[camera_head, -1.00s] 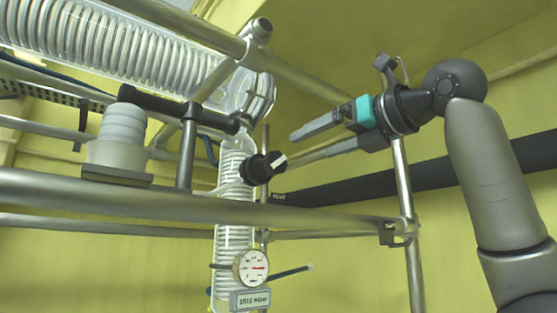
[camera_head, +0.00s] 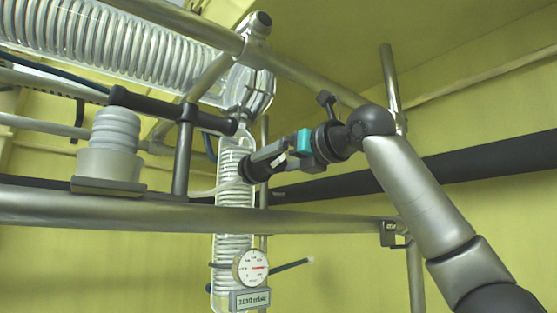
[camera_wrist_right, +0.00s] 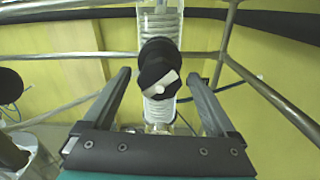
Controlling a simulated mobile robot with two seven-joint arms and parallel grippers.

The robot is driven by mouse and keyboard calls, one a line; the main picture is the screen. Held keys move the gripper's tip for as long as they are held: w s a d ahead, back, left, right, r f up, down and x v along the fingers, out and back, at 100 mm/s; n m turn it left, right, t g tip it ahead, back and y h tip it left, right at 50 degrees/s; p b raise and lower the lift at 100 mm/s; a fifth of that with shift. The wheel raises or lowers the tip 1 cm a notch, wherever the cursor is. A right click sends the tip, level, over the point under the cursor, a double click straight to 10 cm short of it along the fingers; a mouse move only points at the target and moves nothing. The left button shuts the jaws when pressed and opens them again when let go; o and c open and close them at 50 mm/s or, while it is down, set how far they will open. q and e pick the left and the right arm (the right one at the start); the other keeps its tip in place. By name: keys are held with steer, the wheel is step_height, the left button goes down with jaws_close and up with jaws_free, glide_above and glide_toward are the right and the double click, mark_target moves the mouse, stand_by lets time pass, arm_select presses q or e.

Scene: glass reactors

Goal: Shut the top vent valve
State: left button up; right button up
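The vent valve's black knob (camera_wrist_right: 156,72) has a white pointer bar, tilted slightly, and sits on a vertical coiled glass column (camera_head: 233,200). In the head view the black knob (camera_head: 248,172) is partly covered by my right gripper (camera_head: 262,163). In the right wrist view my right gripper (camera_wrist_right: 157,77) is open, with one finger on each side of the knob. Gaps show between the fingers and the knob in that view. My left gripper is in neither view.
A metal rail (camera_head: 320,222) crosses below the knob. A sloping rail (camera_head: 310,80) runs above my right arm. A round gauge (camera_head: 250,267) with a display hangs on the column below. A grey ribbed fitting (camera_head: 116,145) stands at left.

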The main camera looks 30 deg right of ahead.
steer(key=c, duration=1.4)
steer(key=shift+o, duration=0.2)
